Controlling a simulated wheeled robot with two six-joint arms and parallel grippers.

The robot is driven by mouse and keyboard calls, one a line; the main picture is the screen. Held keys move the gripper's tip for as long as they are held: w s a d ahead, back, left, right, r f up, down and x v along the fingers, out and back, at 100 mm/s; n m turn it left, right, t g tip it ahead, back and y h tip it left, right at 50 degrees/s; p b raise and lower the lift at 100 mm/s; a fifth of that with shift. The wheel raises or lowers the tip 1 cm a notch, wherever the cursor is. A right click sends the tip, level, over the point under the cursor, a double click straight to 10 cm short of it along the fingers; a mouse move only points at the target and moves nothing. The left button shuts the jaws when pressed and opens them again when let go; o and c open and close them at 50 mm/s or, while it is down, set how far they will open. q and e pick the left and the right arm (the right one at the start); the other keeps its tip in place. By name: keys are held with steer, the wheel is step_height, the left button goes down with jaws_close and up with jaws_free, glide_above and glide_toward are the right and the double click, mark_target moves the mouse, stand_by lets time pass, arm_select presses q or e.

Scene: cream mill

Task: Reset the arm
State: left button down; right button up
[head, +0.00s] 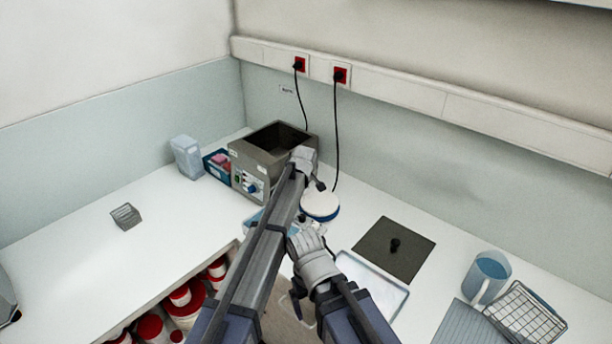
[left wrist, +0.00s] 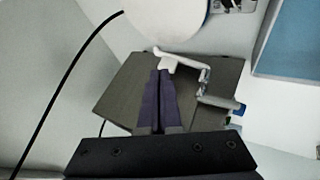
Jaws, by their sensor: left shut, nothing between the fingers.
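In the head view my left arm reaches up the middle, and its gripper (head: 320,185) hangs between the grey open-topped box (head: 256,152) and the white round device with a blue rim (head: 320,205). In the left wrist view the purple fingers of my left gripper (left wrist: 163,74) are together with nothing between them. A grey panel with a white bracket lies behind them. A white disc (left wrist: 165,15) shows beyond the tips.
A grey plate with a black knob (head: 403,266), a blue jug (head: 488,275) and a wire basket (head: 525,315) stand to the right. A black cable (head: 336,135) hangs at the wall. The left counter is mostly clear.

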arm_select(q)
steer(key=shift+s+r, duration=0.45)
steer(key=shift+r, duration=0.1)
arm_select(e)
steer(key=shift+r, duration=0.55)
arm_select(q)
steer(key=shift+a, duration=0.1)
